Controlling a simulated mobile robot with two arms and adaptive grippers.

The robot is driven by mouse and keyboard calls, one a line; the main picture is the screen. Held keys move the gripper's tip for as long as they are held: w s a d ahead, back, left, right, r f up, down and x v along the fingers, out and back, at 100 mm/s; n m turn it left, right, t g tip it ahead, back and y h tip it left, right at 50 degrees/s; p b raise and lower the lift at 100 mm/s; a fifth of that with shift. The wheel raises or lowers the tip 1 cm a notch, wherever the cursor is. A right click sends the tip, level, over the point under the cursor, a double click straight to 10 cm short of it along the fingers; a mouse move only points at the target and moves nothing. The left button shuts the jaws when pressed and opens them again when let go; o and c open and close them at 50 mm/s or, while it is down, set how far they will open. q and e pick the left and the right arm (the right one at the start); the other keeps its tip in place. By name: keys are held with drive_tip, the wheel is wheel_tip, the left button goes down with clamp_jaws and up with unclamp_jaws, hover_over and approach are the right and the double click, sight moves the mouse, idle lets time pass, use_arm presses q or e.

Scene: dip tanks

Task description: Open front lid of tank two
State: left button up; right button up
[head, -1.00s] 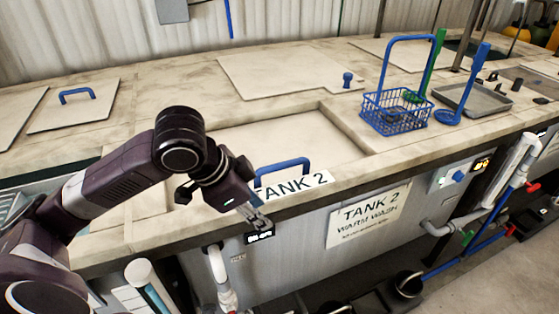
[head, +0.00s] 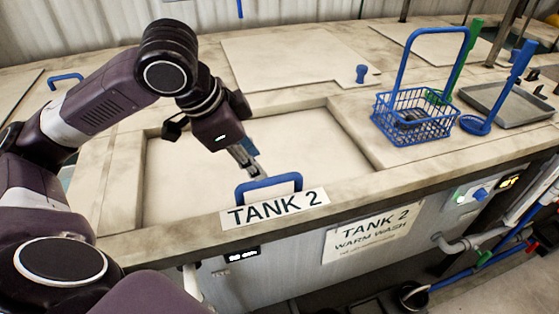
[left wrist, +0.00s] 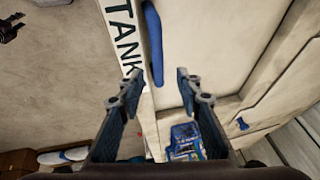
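The front lid of tank two (head: 310,150) is a pale panel lying flat and closed in its recess. Its blue handle (head: 268,183) stands at the front edge, behind the "TANK 2" label (head: 275,207). My left gripper (head: 250,158) hangs just above and behind the handle's left part, pointing down. In the left wrist view my left gripper (left wrist: 158,92) has its fingers wide apart with nothing held. The blue handle (left wrist: 154,40) shows there as a bar running toward the gap between the fingers. Contact with the handle is not visible. My right gripper is out of view.
A blue wire basket (head: 413,118) stands on the counter right of the lid, near a blue ladle (head: 477,124) and a grey tray (head: 505,104). A closed rear lid (head: 290,60) lies behind. The counter's left front is clear.

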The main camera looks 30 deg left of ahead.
sight(267, 180)
use_arm(q)
drive_tip(key=x, duration=0.6)
drive_tip(key=shift+s+f, duration=0.2)
drive_tip(key=shift+f, duration=0.15)
drive_tip(key=shift+w+f, duration=0.35)
drive_tip(key=shift+f, duration=0.05)
drive_tip(key=shift+s+d, duration=0.1)
drive_tip(key=shift+s, duration=0.05)
drive_tip(key=shift+r, duration=0.1)
drive_tip(key=shift+c, duration=0.3)
clamp_jaws()
